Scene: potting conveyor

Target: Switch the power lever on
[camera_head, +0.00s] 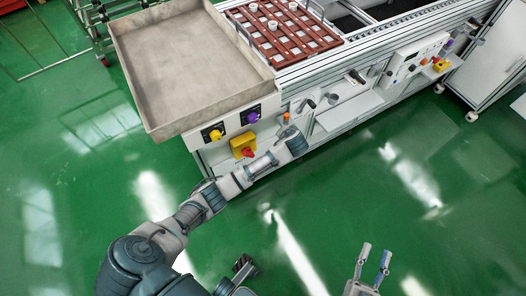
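A yellow box with a red knob (244,146), which looks like a power switch, is on the front of the machine below the tray. I cannot tell its setting, nor be sure that it is the power lever. My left arm reaches across the floor to the machine's front. Its wrist is just right of the yellow box, and its gripper (287,127) is near the front panel. The fingers are too small and too hidden by the wrist to read. My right gripper (376,250) is open and empty over the green floor at the bottom, well away from the machine.
A yellow knob (215,135) and a purple knob (253,117) sit under the grey tray (150,131). Reddish-brown slats (285,43) lie behind. The floor in front is clear.

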